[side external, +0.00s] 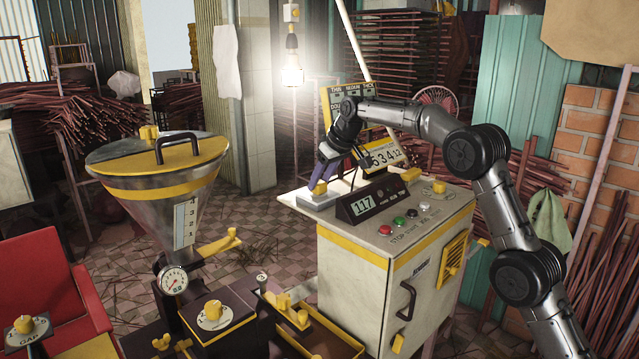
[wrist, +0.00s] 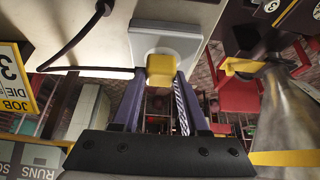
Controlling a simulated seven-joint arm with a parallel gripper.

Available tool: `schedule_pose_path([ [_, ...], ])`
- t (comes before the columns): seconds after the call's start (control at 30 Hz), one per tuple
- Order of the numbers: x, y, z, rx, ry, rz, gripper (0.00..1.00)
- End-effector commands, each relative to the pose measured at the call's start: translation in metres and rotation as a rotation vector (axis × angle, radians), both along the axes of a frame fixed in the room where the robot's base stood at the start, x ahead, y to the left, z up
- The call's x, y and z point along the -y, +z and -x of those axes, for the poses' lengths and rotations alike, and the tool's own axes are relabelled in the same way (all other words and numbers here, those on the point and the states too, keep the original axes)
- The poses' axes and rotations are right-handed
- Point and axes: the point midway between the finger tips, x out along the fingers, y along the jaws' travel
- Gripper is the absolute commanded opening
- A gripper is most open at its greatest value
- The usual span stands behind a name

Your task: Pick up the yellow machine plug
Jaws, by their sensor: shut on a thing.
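The yellow machine plug (wrist: 161,69) is a small block between the tips of my gripper (wrist: 160,80) in the wrist view. The gripper is shut on it. Just beyond it is a pale square plate (wrist: 190,46), which also shows on the cabinet top's left corner in the side view (side external: 304,202). I cannot tell whether the plug touches the plate.
The cabinet top (side external: 425,228) also carries a 117 display box (side external: 364,205), several buttons, and a 53412 sign (side external: 386,154). A dark cable (wrist: 75,42) crosses the top in the wrist view. A metal hopper (side external: 165,205) stands to the left, with floor between.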

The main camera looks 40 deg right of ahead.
Motion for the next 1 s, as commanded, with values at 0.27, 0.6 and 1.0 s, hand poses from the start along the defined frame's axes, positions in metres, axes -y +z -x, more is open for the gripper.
schedule_pose_path([
  [0.27, -0.001, 0.022, -0.001, 0.004, 0.001, 0.000, 0.00],
  [0.6, -0.010, 0.089, 0.047, 0.006, 0.002, -0.001, 0.00],
  [1.0, -0.023, 0.120, 0.118, 0.002, 0.001, -0.003, 0.00],
])
